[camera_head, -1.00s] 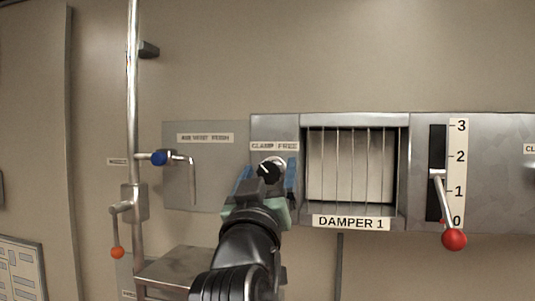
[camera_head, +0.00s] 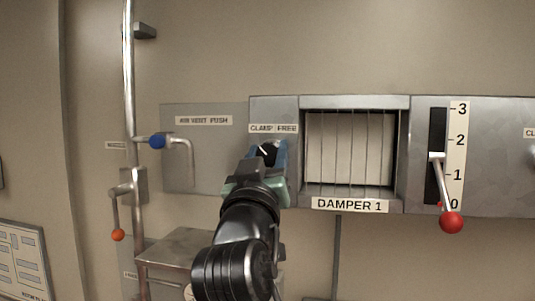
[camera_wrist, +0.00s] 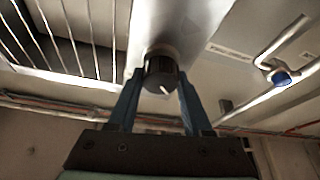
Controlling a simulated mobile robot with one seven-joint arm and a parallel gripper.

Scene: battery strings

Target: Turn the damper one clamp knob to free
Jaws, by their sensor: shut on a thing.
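The damper one clamp knob (camera_head: 266,152) is black with a white pointer line. It sits on the grey panel under the "CLAMP" and "FREE" labels (camera_head: 273,128), left of the damper 1 grille. In the head view its pointer line slants toward the upper left. My gripper (camera_head: 266,158) is at the panel with its blue fingers on both sides of the knob. In the wrist view the knob (camera_wrist: 161,74) stands between the two fingertips of my gripper (camera_wrist: 160,85), which is shut on it. My gripper hides the knob's lower part in the head view.
Right of the knob is the damper 1 grille (camera_head: 350,150), then a lever with a red ball (camera_head: 451,222) beside a 0 to 3 scale. At left are a blue-knobbed vent handle (camera_head: 157,141), a vertical pipe (camera_head: 128,80), an orange ball lever (camera_head: 118,235) and a metal box (camera_head: 185,248).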

